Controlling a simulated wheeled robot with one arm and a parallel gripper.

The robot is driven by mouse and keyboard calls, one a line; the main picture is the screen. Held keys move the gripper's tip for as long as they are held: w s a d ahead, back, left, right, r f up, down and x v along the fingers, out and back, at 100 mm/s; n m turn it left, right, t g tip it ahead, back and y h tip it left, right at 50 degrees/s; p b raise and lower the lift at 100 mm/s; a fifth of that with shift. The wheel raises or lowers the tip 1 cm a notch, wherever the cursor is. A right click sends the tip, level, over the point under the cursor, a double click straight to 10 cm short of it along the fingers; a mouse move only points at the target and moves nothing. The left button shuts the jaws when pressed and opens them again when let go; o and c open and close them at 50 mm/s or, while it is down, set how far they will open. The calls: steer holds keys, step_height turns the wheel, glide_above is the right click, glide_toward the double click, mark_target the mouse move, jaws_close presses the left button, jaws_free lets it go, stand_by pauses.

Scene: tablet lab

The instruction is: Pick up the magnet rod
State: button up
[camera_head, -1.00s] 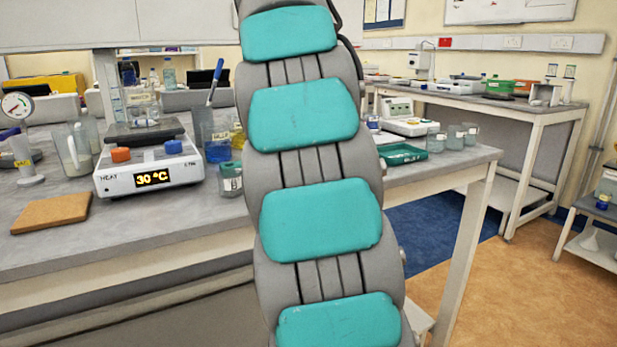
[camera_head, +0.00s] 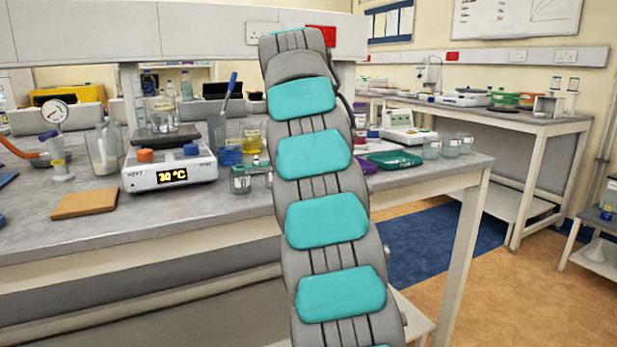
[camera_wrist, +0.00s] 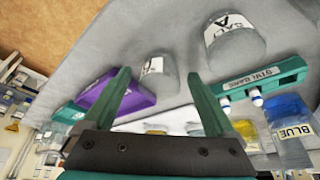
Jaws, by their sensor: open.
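A thin rod with a blue top (camera_head: 231,84), which looks like the magnet rod, leans upright out of a container beside the hotplate in the head view. I cannot make it out in the wrist view. My gripper (camera_wrist: 158,73) is open in the wrist view, its two green fingers apart with nothing held between them. In the head view my arm hides the gripper, so its distance from the rod cannot be told.
A hotplate (camera_head: 171,172) reading 30 °C stands on the bench, with a brown pad (camera_head: 85,203) in front. A green "stir bars" rack (camera_wrist: 262,82), a blue-liquid container (camera_wrist: 290,145), a purple box (camera_wrist: 108,97) and a labelled glass jar (camera_wrist: 233,48) lie around my gripper.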

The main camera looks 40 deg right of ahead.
steer(key=shift+c, duration=0.2)
steer(key=c, duration=1.4)
